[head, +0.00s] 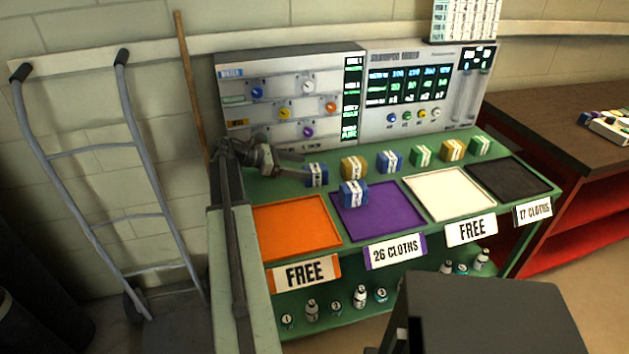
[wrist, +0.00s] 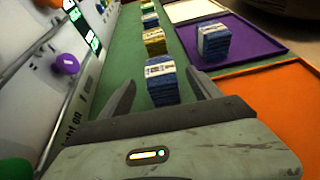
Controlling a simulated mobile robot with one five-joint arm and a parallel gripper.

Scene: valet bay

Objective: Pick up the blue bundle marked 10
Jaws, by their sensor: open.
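My gripper (head: 300,168) is open at the left end of the green bench top, its fingers pointing right. In the wrist view, a blue bundle with a white band (wrist: 162,86) stands at the opening between the fingertips (wrist: 160,80), with nothing gripped. The same bundle (head: 316,175) is leftmost in the back row in the head view. A second blue bundle (head: 354,194) sits on the purple tray (head: 390,222). A third blue bundle (head: 389,160) stands further right in the row. The band numbers are too small to read, so I cannot tell which is marked 10.
Yellow bundles (head: 353,167) and green bundles (head: 421,155) share the row. An orange tray (head: 296,230) and a cream tray (head: 449,193) are empty, as is a dark tray (head: 508,179). A control panel (head: 290,100) rises behind the row.

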